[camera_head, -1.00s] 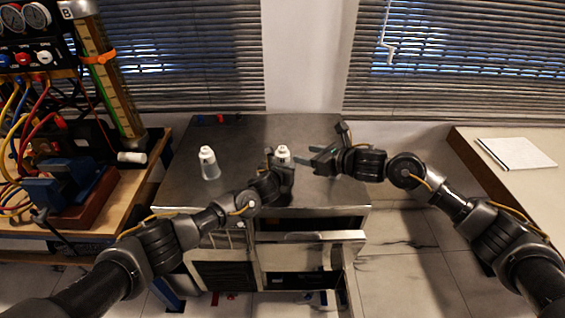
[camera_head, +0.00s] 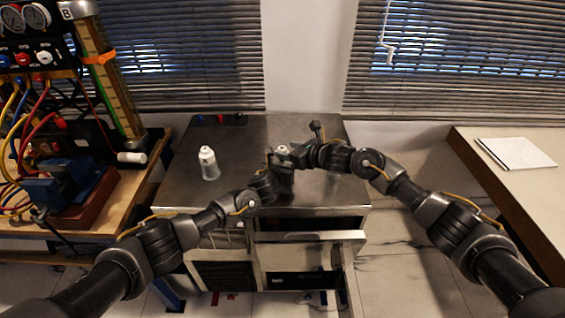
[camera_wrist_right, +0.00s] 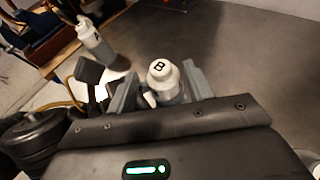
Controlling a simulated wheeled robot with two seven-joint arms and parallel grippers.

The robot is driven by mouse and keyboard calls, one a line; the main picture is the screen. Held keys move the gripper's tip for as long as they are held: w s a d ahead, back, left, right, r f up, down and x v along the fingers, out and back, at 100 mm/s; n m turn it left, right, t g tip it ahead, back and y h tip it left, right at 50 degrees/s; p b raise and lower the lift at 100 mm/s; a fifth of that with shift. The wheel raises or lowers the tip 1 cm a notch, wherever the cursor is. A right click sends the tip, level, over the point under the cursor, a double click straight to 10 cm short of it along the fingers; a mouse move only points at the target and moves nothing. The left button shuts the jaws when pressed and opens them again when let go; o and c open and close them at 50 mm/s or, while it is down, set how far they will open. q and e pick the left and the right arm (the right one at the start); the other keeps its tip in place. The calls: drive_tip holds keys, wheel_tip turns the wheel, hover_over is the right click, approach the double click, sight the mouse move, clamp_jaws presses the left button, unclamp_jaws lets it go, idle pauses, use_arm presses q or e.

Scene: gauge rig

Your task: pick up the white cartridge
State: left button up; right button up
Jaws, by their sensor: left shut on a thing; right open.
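A pale bottle-like cartridge with a white cap (camera_wrist_right: 164,79) stands upright between the fingers of my right gripper (camera_wrist_right: 162,88). Its cap has a dark mark like an 8 or B. In the head view, only its white top (camera_head: 282,149) shows clearly; the grippers hide the rest. My left gripper (camera_head: 270,168) is shut on this cartridge from the left. My right gripper (camera_head: 284,157) is open, with a finger on either side of it. A second pale cartridge with a white cap (camera_head: 208,163) stands on the metal table to the left; it also shows in the right wrist view (camera_wrist_right: 95,42).
The metal cabinet table (camera_head: 185,190) is mostly clear, with small red and blue items (camera_head: 228,121) at its back edge. A gauge rig with hoses stands on the wooden bench (camera_head: 120,190) at left. A white cylinder (camera_head: 132,157) lies there. Paper (camera_head: 517,153) lies on the right table.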

sight(284, 149)
drive_tip(key=shift+x, duration=1.8)
drive_tip(key=shift+c, duration=0.2)
clamp_jaws()
